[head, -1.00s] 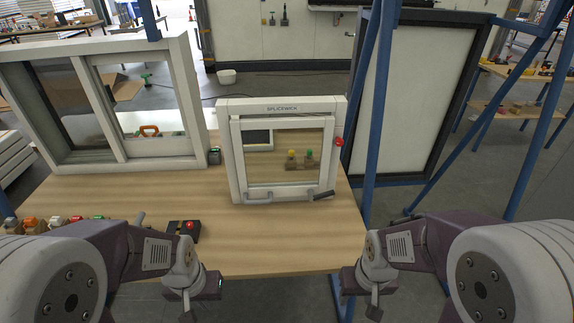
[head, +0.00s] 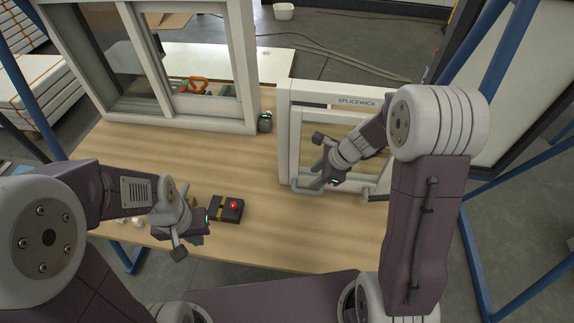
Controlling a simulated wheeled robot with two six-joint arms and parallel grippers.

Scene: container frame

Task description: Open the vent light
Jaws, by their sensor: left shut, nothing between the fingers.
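The small white-framed vent light labelled SPLICEWICK (head: 357,103) stands upright at the right of the bench. Its sash appears closed, though my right arm covers much of it. A grey bar handle (head: 303,189) shows along its lower left edge. A darker lever (head: 376,196) shows at its lower right, partly behind my arm. My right gripper (head: 322,184) is at the lower left of the sash, close to the bar handle. I cannot tell whether it touches the handle or how its fingers stand. My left gripper (head: 203,230) is shut and empty over the front left of the bench.
A larger white sliding window (head: 247,60) stands at the back left. A dark box with a red button (head: 228,208) lies beside my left gripper. A small dark device (head: 265,122) stands between the windows. Blue posts (head: 495,70) rise at the right. The bench middle (head: 200,165) is clear.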

